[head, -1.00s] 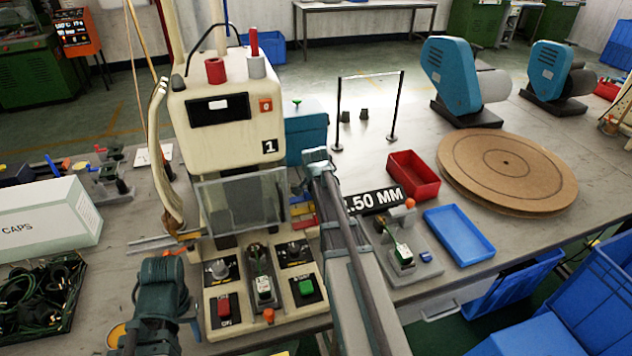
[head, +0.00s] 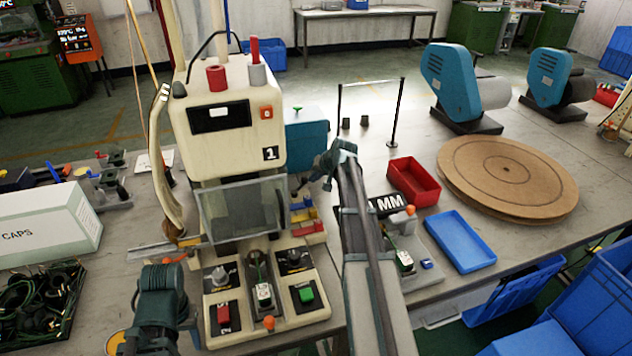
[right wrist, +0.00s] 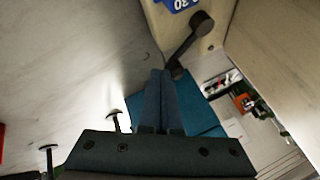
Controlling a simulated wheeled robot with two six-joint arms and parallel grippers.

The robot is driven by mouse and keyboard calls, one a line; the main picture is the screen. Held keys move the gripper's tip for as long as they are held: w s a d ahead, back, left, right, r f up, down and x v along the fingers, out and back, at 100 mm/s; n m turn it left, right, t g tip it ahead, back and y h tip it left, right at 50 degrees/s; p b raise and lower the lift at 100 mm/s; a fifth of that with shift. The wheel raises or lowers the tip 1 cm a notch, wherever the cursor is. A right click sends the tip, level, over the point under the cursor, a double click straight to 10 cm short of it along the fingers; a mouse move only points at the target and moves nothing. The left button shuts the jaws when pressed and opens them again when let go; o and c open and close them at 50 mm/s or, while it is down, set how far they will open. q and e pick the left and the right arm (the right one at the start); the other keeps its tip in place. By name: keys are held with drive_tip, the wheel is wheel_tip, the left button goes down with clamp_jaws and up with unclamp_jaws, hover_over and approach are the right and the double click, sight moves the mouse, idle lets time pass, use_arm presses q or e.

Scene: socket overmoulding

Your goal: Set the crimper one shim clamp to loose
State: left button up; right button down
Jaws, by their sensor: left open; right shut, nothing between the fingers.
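Crimper one (head: 235,130) is the cream machine marked 1, left of centre in the head view. On its right side are blue, yellow and red shim blocks (head: 306,228). In the right wrist view a dark lever with a round knob (right wrist: 202,22), seemingly the shim clamp, stands on a cream part beside a blue block marked 30 (right wrist: 180,4). My right gripper (right wrist: 160,73) is shut and empty, its tips close to the lever's lower end; I cannot tell if they touch. It also shows in the head view (head: 328,168). My left gripper (head: 160,285) is at the lower left, away from the shims.
A teal box (head: 305,140) stands behind the crimper's right side. A red tray (head: 413,182), a blue tray (head: 460,243) and a brown round disc (head: 507,175) lie to the right. A thin black frame (head: 397,115) stands behind my right arm.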

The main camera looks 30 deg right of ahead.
drive_tip(key=shift+w+n, duration=0.3)
drive_tip(key=shift+w, duration=0.55)
drive_tip(key=shift+w+a, duration=0.1)
drive_tip(key=shift+w, duration=0.05)
use_arm(q)
drive_tip(key=shift+r, duration=0.1)
use_arm(e)
drive_tip(key=shift+r, duration=0.1)
use_arm(q)
wheel_tip(320, 180, up, 11)
drive_tip(key=p, duration=1.1)
use_arm(e)
drive_tip(key=v, duration=1.3)
drive_tip(key=shift+r, duration=0.3)
